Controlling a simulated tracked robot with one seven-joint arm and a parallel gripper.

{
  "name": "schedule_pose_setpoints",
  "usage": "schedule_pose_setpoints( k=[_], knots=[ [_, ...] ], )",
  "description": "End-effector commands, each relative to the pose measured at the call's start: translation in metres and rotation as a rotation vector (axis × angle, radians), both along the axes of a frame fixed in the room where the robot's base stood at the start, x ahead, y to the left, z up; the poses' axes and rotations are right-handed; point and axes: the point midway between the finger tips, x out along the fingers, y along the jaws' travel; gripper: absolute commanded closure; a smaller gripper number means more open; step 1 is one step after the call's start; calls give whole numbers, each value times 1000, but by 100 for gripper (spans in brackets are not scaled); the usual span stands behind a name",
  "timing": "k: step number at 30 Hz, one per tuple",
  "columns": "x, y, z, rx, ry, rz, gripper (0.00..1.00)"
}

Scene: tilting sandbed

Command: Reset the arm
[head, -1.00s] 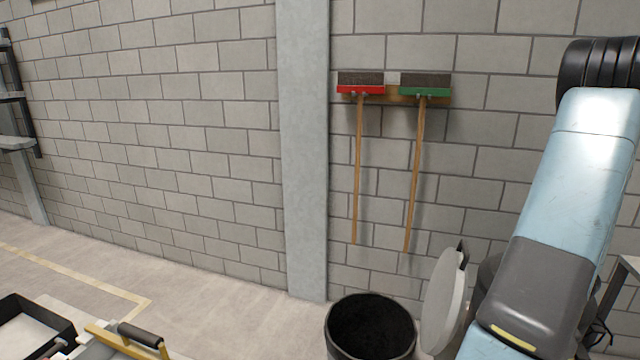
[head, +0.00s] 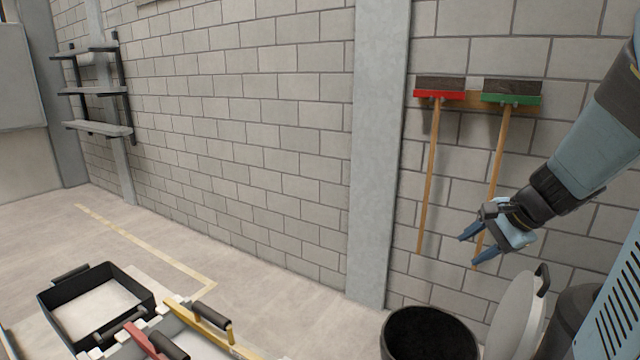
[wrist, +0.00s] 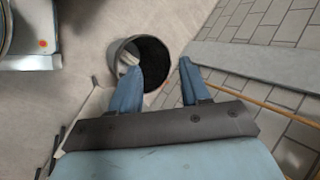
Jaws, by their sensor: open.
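My gripper (head: 468,250) is at the right of the head view, at the end of my blue arm, in front of the hanging brooms. Its two blue fingers are apart with nothing between them. In the wrist view my gripper (wrist: 162,72) is open and empty, with the dark bin beyond its left fingertip.
A black bin (head: 430,335) stands at the lower right, beside a grey lid (head: 517,312). A red broom (head: 432,165) and a green broom (head: 497,165) hang on the block wall. A black tray (head: 60,318) is at lower left. Open floor lies along the wall.

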Motion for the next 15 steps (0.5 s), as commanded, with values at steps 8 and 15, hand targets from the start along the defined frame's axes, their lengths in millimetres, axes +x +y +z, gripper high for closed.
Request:
schedule_pose_setpoints(
  k=[8,15],
  knots=[
    [-47,58,36,-277,-66,378,54],
    [-91,84,60,-532,-133,661,54]
  ],
)
